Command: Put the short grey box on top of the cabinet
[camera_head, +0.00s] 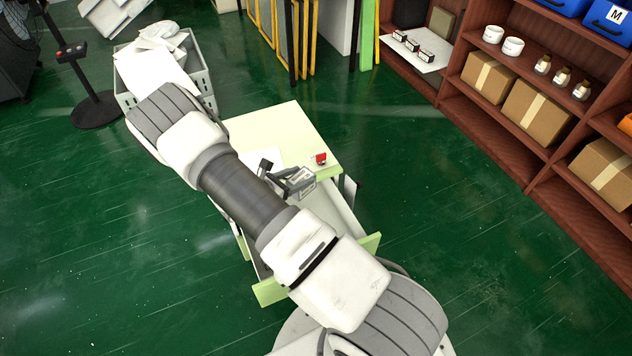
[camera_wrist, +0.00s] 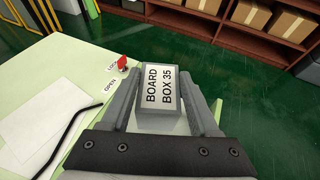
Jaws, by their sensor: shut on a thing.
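The short grey box (camera_wrist: 160,88) has a white label reading "BOARD BOX 35". My gripper (camera_wrist: 165,105) is shut on it, with one finger on each side. In the head view the box (camera_head: 304,179) shows at the front edge of the cabinet, partly covered by my gripper (camera_head: 293,181). The cabinet has a pale green top (camera_head: 285,125). In the wrist view the cabinet top (camera_wrist: 65,55) lies to the left of the box. I cannot tell the box's exact height above it.
A red knob (camera_head: 321,158) with lock and open markings sits on the cabinet top. A drawer with a pale green front (camera_head: 268,292) appears pulled out under my arm. A white sheet lies on the top. Brown shelves (camera_head: 540,195) stand right; a grey crate (camera_head: 205,80) stands behind left.

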